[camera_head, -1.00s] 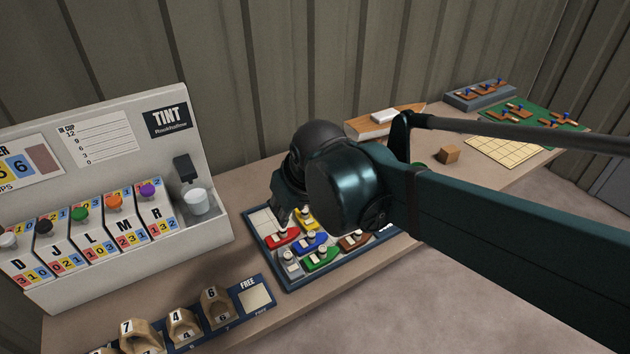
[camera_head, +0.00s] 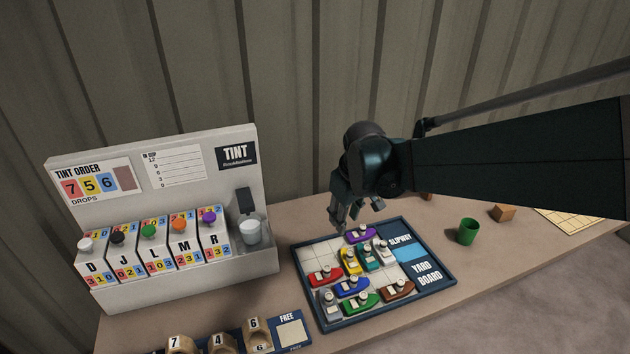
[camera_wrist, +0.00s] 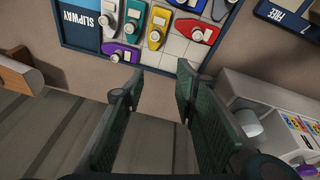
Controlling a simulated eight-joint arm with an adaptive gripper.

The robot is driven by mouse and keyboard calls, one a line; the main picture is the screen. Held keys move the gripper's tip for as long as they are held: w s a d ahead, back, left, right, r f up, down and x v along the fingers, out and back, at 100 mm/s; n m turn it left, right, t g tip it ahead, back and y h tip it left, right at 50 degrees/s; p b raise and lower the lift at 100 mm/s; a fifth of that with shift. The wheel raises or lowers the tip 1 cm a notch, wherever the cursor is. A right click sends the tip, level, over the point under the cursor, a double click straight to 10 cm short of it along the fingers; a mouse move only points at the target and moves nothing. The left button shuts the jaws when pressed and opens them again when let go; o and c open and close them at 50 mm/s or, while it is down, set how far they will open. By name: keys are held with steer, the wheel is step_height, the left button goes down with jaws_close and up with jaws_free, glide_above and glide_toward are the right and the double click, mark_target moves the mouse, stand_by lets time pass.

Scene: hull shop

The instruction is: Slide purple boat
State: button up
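The purple boat (camera_head: 361,234) lies on the yard board (camera_head: 453,281) along its far edge, left of the slipway label. It also shows in the wrist view (camera_wrist: 122,53), at the board's near edge there, beside the blue slipway panel (camera_wrist: 87,22). My gripper (camera_head: 356,218) is above the board's far side, close to the purple boat. In the wrist view my gripper's fingers (camera_wrist: 159,85) are spread apart with nothing between them, and the purple boat is ahead of the left finger, apart from it.
Other boats fill the board, with the yellow (camera_head: 350,262), teal (camera_head: 369,257) and red (camera_head: 325,276) ones near the purple one. A tint machine (camera_head: 270,228) stands left, a green cup (camera_head: 468,231) and wooden block (camera_head: 502,212) right. Light squares at the board's far left are bare.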

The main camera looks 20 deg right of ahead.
steer(key=w+d+f+n+g+p, duration=0.1)
steer(key=w+d+f+p, duration=0.2)
steer(key=w+d, duration=0.3)
steer(key=n+g+p, duration=0.1)
steer(key=g+p, duration=0.1)
steer(key=p, duration=0.2)
glide_above(363, 227)
steer(key=shift+y, duration=0.3)
steer(key=f, duration=0.5)
steer(key=shift+a+f, duration=0.35)
steer(key=shift+w+d+f, duration=0.1)
steer(key=shift+d+f, duration=0.35)
steer(key=shift+f, duration=0.15)
steer(key=shift+f, duration=0.15)
steer(key=shift+f+b, duration=0.4)
steer(key=shift+f, duration=3.35)
steer(key=shift+c, duration=0.2)
steer(key=shift+a, duration=0.1)
jaws_close()
